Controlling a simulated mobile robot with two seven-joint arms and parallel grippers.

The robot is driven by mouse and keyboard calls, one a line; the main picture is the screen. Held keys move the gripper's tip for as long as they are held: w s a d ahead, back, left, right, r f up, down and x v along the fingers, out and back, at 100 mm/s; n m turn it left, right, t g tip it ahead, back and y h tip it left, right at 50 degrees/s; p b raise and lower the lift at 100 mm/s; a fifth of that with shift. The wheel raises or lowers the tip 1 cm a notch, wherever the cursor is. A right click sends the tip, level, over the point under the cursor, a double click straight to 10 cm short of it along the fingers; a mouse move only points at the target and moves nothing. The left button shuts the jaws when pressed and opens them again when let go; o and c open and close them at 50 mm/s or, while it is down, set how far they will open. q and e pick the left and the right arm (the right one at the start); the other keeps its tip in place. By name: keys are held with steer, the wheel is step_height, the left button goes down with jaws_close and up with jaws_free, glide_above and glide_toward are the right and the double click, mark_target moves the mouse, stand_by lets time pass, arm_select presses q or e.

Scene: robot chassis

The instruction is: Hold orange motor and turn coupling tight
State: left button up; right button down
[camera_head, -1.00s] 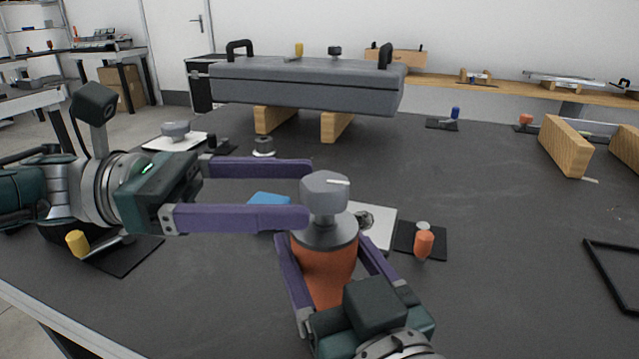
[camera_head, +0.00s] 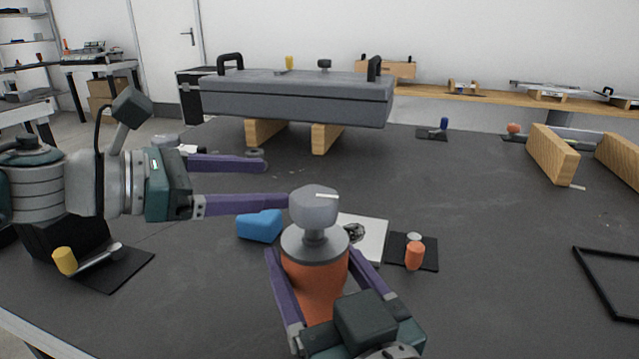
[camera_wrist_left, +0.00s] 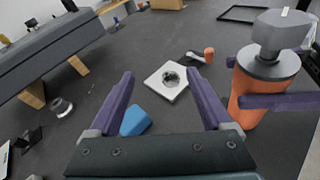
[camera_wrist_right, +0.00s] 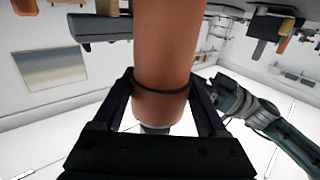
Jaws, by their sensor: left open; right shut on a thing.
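The orange motor (camera_head: 318,285) stands upright in my right gripper (camera_head: 312,258), whose purple fingers are shut around its body. It also fills the middle of the right wrist view (camera_wrist_right: 165,65). A grey disc tops the motor, and the grey coupling (camera_head: 314,208) with a white mark sits above it. My left gripper (camera_head: 275,182) is open and empty, to the left of the coupling, its near fingertip close to the coupling in the head view. In the left wrist view the coupling (camera_wrist_left: 275,33) is to the right, outside the open fingers.
A blue block (camera_head: 260,226) and a white plate (camera_head: 370,238) lie behind the motor. A screwdriver with an orange handle (camera_head: 415,256) is at right, one with a yellow handle (camera_head: 65,262) at left. A large grey case (camera_head: 300,100) rests on wooden blocks behind.

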arm_select(q)
step_height(320, 180, down, 3)
steer(key=a+n+t+y, duration=0.2)
steer(key=t+y, duration=0.1)
steer(key=n+t+y, duration=0.6)
steer(key=n+t, duration=0.1)
steer(key=n, duration=0.2)
glide_toward(321, 188)
steer(key=w, duration=0.3)
steer(key=w+d, duration=0.1)
steer(key=w, duration=0.3)
steer(key=w+d, duration=0.1)
steer(key=w, duration=0.3)
steer(key=shift+w+f, duration=0.25)
steer(key=shift+f, duration=0.05)
